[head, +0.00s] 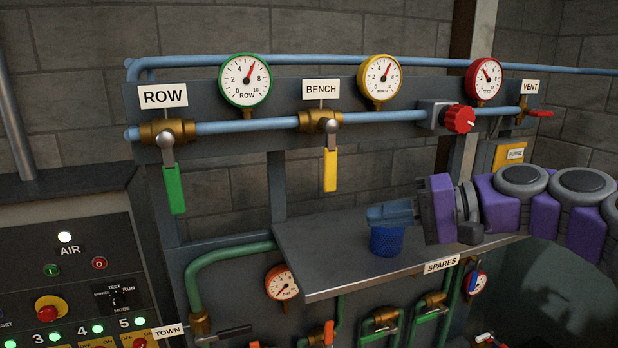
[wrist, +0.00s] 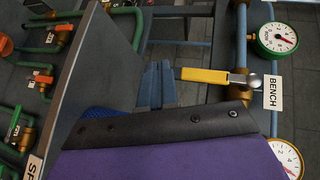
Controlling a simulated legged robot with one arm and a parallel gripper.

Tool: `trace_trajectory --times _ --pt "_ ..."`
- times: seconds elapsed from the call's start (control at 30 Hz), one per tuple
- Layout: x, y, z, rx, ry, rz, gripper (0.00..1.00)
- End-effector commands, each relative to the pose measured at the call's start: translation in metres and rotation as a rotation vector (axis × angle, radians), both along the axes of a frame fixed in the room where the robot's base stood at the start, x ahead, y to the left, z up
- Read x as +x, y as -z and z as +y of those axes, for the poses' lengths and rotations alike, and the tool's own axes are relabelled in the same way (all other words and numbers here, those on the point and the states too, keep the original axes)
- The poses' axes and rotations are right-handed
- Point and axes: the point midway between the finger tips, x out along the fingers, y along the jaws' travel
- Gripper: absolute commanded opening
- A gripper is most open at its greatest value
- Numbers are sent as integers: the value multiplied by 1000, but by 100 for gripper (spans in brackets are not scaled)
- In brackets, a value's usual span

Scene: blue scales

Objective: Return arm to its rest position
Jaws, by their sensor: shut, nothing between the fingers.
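My gripper (head: 372,214) reaches in from the right over the grey shelf (head: 320,263) marked SPARES. Its blue fingers point left and are shut with nothing between them. They also show in the wrist view (wrist: 157,85), side by side. My purple arm stretches out to the right edge of the head view. A blue mesh cup (head: 386,241) stands on the shelf just below the fingers. I cannot tell whether they touch it. A part of the cup shows in the wrist view (wrist: 98,112), beside the gripper body.
Behind the shelf is a pipe panel with a green-handled ROW valve (head: 174,190), a yellow-handled BENCH valve (head: 330,169), a red knob (head: 460,118) and several gauges. A control box (head: 75,275) stands at left. The shelf's left part is bare.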

Motion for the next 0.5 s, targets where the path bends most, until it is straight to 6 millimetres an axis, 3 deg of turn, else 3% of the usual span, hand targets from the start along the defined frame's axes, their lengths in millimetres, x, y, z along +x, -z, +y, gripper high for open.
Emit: trace_trajectory --times 0.1,0.2,0.33,0.5 --pt "-32 45 44 -134 -76 17 0" --pt "-57 82 72 -253 -124 32 0" --pt "-91 137 95 -404 -178 62 0" --pt "-136 216 101 -604 -231 114 0"
